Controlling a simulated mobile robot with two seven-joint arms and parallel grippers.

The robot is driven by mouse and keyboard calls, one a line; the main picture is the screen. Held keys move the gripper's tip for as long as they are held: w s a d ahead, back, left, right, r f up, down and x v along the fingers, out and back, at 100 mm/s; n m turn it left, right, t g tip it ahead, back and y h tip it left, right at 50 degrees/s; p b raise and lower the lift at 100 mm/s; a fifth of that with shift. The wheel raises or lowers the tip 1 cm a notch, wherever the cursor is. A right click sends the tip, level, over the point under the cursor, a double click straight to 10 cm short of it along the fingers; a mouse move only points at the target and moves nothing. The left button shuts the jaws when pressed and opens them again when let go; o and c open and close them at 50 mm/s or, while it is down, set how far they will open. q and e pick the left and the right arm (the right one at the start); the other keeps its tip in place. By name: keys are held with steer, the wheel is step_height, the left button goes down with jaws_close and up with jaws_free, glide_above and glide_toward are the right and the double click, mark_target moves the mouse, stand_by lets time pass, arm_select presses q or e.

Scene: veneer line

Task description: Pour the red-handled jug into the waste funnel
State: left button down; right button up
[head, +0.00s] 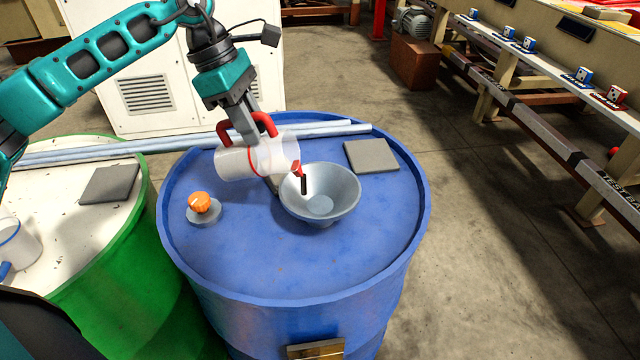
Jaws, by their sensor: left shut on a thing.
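The red-handled jug (234,163), white and translucent with a red band, lies tipped on its side in the air above the blue drum. Its red lip points right, over the funnel. My left gripper (247,125) is shut on its red handle from above. The waste funnel (340,182) is a wide grey bowl on the drum's top. A short dark streak hangs below the lip, inside the funnel's outline; it looks like liquid leaving the jug. The jug's inside is hard to make out. My right gripper is out of view.
The blue drum (270,262) also bears an orange-knobbed cap (200,205), a grey plate (371,155) and pale pipes (320,130) behind. A green drum (100,275) with a blue-handled jug (18,245) stands left. Floor at right is clear up to the conveyor (540,115).

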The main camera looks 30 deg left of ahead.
mark_target(269, 115)
arm_select(q)
steer(key=shift+w+d+r+g+y+p, duration=0.1)
steer(key=shift+w+d+r+y+p, duration=0.15)
steer(key=shift+d, duration=0.3)
steer(key=shift+w+d+r+g+y+p, duration=0.1)
steer(key=shift+d+r+y+p, duration=0.1)
steer(key=shift+d+y, duration=0.25)
steer(key=shift+w+d+r+g+y+p, duration=0.1)
steer(key=shift+w+d+r+y+p, duration=0.1)
steer(key=shift+d, duration=0.4)
stand_by(1.5)
steer(key=shift+w+d+r+g+y, duration=0.15)
steer(key=shift+d+r+y, duration=0.1)
steer(key=shift+d+y, duration=0.3)
steer(key=shift+w+d+r+g+y, duration=0.2)
steer(key=shift+d+y, duration=0.25)
steer(key=shift+d, duration=0.05)
steer(key=shift+w+d+r+g+y, duration=0.15)
steer(key=shift+d+r+y, duration=0.1)
steer(key=shift+d+y, duration=0.3)
stand_by(1.6)
steer(key=a+h, duration=0.1)
steer(key=s+a+f+h, duration=0.1)
steer(key=a, duration=0.1)
steer(key=a+f+t+h, duration=0.1)
steer(key=shift+s+a+h, duration=0.3)
steer(key=shift+h, duration=0.05)
